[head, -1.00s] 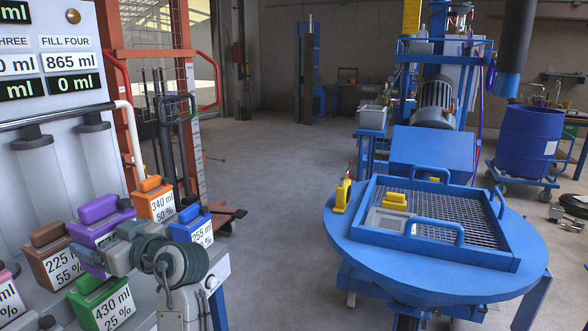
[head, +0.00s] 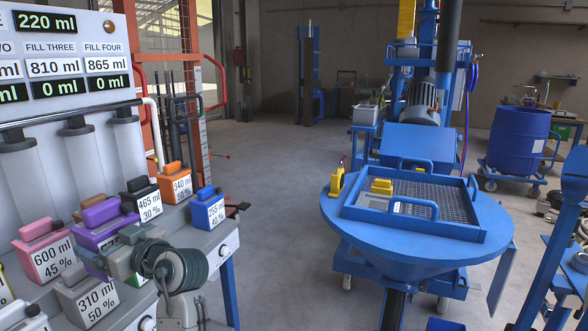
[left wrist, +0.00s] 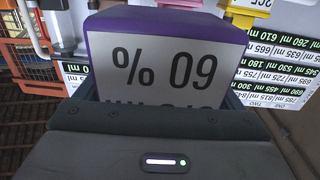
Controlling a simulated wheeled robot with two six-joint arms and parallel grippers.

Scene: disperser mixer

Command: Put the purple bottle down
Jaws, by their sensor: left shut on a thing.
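The purple bottle (head: 103,215) is at the left of the head view, in front of the bottle row on the bench. My left gripper (head: 120,256) is shut on it and hides part of its front. In the left wrist view the purple bottle (left wrist: 165,60) fills the middle, its white label reading 60 % upside down, between the fingers of the left gripper (left wrist: 160,98). Its base is hidden in the head view, so I cannot tell whether it touches the bench. My right gripper is not in view.
Close around stand a pink bottle (head: 45,255), a grey bottle (head: 88,298), a black bottle (head: 143,200), an orange bottle (head: 176,184) and a blue bottle (head: 208,210). The bench (head: 215,252) has bare surface at its right end.

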